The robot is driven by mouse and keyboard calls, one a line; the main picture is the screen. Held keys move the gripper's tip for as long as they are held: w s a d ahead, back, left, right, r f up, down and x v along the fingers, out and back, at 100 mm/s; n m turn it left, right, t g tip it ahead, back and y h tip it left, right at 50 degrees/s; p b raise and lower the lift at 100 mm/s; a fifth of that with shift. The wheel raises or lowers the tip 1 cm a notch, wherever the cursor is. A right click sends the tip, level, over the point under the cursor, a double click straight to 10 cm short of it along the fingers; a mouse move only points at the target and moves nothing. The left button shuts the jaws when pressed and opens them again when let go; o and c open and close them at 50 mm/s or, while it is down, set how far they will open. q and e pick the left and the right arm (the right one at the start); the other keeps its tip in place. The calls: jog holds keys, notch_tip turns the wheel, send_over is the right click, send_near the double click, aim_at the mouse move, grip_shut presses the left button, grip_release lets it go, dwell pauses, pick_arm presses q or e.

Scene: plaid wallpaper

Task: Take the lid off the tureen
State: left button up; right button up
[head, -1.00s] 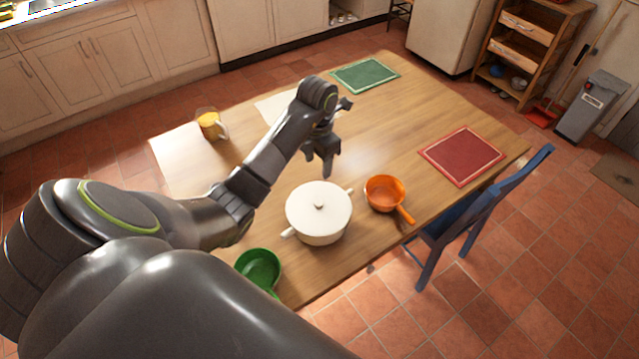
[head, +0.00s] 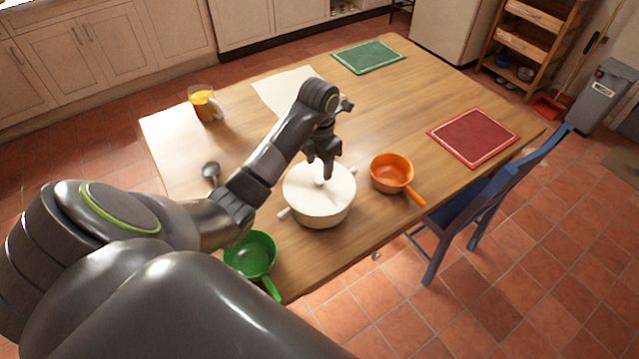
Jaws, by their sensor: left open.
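The white tureen (head: 318,221) stands on the wooden table (head: 395,118) with its white lid (head: 332,200) on top. The lid's small knob (head: 319,182) is near the lid's middle. My left gripper (head: 322,172) is open and points down at the knob from the far side of the lid. Its fingertips overlap the knob's upper edge in the head view; I cannot tell whether they touch it. My right gripper does not show.
An orange saucepan (head: 391,170) stands close right of the tureen, and a green pan (head: 250,254) is at the near left. A blue chair (head: 480,205) stands at the right.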

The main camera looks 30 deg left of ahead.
aim_at(320, 179)
pick_arm(q)
jog(key=shift+f, duration=0.35)
jog(key=shift+f+p, duration=0.55)
jog(key=shift+f, duration=1.8)
jog(key=shift+c, duration=0.4)
jog(key=c, duration=0.9)
jog(key=shift+w+r, duration=0.1)
grip_shut()
jog(key=shift+r, duration=0.1)
